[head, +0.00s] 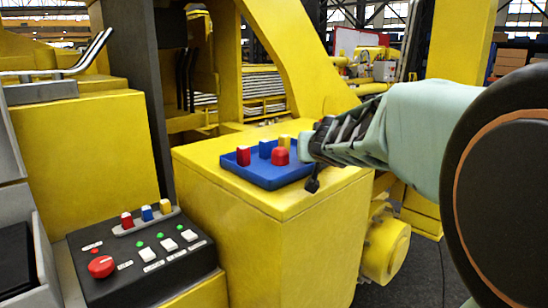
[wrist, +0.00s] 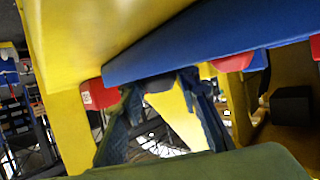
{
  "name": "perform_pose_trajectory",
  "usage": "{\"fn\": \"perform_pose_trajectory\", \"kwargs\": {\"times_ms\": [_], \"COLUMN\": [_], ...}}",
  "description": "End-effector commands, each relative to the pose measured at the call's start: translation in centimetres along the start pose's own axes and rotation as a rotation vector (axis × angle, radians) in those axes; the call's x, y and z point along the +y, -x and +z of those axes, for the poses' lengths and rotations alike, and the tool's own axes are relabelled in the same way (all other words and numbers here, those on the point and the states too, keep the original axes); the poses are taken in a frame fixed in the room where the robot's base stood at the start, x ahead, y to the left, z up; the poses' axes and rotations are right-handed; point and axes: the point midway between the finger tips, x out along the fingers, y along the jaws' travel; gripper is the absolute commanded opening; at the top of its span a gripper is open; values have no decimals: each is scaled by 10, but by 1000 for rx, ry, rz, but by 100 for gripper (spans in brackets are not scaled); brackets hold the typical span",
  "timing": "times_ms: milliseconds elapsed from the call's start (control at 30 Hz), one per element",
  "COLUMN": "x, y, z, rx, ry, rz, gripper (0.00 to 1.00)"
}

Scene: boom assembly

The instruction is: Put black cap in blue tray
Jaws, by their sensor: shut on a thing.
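The blue tray (head: 260,175) lies on top of a yellow block and holds several coloured caps. In the wrist view the tray (wrist: 205,45) runs across the top, seen close and tilted. My gripper (head: 312,160) is at the tray's right edge in the head view, low beside the red cap. In the wrist view my gripper (wrist: 160,95) has its two fingers on either side of a small dark piece, which looks like the black cap (wrist: 157,83), close to the tray's edge. The cap is hidden in the head view. I cannot tell whether it touches the tray.
In the tray are a red cap (head: 243,156) at left, a blue cap (head: 267,148), a yellow cap (head: 284,140) behind, and another red cap (head: 279,155) near my fingers. A black control panel (head: 140,255) stands front left. The yellow block's front top (head: 285,204) is clear.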

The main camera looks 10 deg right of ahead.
Motion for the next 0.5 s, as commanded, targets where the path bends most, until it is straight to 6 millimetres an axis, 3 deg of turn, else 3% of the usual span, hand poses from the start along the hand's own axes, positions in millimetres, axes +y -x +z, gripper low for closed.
{"fn": "perform_pose_trajectory", "kwargs": {"times_ms": [367,400,500], "x": [1,1,1], "y": [-2,-1,-1], "z": [4,3,3], "rx": [0,-1,-1], "ry": [-2,-1,-1], "rz": [1,1,2], "gripper": [5,33,37]}}
